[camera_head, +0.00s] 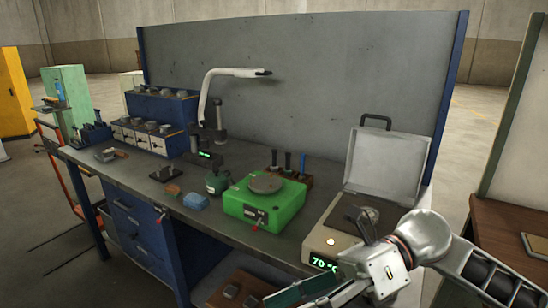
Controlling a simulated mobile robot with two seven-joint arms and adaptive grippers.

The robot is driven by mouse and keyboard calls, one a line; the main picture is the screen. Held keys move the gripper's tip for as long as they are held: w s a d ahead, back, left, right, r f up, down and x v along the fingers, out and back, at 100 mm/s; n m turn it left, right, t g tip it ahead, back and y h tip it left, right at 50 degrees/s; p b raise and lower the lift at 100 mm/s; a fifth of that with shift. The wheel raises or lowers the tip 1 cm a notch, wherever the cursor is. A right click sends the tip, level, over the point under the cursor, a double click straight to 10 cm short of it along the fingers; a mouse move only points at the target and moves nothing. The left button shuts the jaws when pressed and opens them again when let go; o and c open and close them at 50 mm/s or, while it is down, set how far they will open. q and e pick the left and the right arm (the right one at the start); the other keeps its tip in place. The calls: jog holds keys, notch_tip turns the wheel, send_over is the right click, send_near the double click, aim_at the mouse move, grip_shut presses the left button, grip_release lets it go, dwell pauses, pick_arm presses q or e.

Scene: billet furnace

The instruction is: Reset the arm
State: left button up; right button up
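My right arm comes in from the right, with its gripper (335,287) low in front of the heater box at the bench's right end. The finger area is partly cut off by the bottom edge, so I cannot tell whether it is open or shut. A dark green flat piece (285,296) shows at its tip; I cannot tell whether it is held. The heater box (317,246) has its lid (388,165) raised and a green display reading about 70 °C. Its inside is partly hidden by my arm. My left gripper is not in view.
On the bench (130,172) stand a green device (265,212) with a round plate, a blue block (195,201), a dark green pot (217,183), a blue rack (162,108) and a white curved arm (211,88). A grey panel (310,70) closes the back. A brown table (500,235) stands right.

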jog(key=w+a+r+m+t+y, duration=0.1)
jog(key=w+m+t+y, duration=0.7)
jog(key=m, duration=0.5)
jog(key=w+d+f+m+t+h, duration=0.3)
jog(key=d+f+m+t+h, duration=0.15)
jog(key=f+m+t, duration=0.4)
jog(key=w+d+f+m+t+h, duration=0.35)
jog(key=f+m+t+h, duration=0.2)
jog(key=m, duration=0.55)
jog(key=s+d+f+m+h, duration=0.2)
jog(key=d+f+m+h, duration=0.15)
jog(key=f, duration=0.35)
jog(key=s+d+f+m+h, duration=0.1)
jog(key=d+f+m+h, duration=0.2)
jog(key=f, duration=0.5)
jog(key=s+d+f+m+g+h, duration=0.2)
jog(key=s+f+m, duration=0.1)
jog(key=s+f, duration=0.3)
jog(key=s+d+f+m+g+h, duration=0.1)
jog(key=s+d+f+m+g, duration=0.1)
jog(key=s+f, duration=0.4)
notch_tip(320, 180, down, 4)
jog(key=shift+s+d+r+m+g+h, duration=0.1)
jog(key=shift+s+d+m+g+h, duration=0.25)
jog(key=shift+m+g, duration=0.45)
jog(key=shift+w, duration=0.1)
